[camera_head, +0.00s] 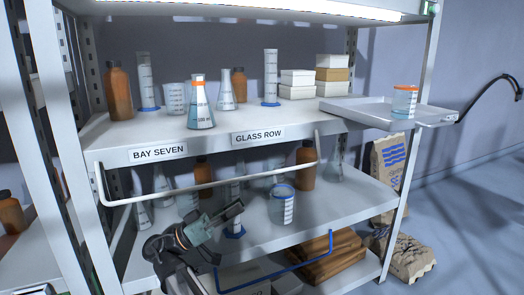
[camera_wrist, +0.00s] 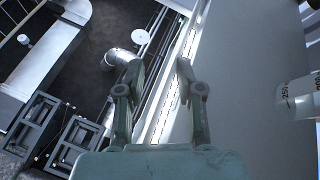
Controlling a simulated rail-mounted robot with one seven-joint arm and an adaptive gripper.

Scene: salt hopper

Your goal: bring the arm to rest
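My gripper (camera_head: 234,210) is in front of the lower shelf in the head view, below the white front rail and beside a clear beaker with a blue rim (camera_head: 283,205). In the wrist view my gripper (camera_wrist: 158,68) has its two fingers apart with nothing between them. A clear vessel with printed graduations (camera_wrist: 298,100) shows at the right edge of the wrist view, off to the side of the fingers. My arm comes up from the bottom of the head view.
The upper shelf (camera_head: 215,138) holds a flask with an orange band (camera_head: 200,108), brown bottles, cylinders and white boxes (camera_head: 297,85). A side tray (camera_head: 375,118) carries a beaker with an orange rim (camera_head: 404,102). The far right floor is clear.

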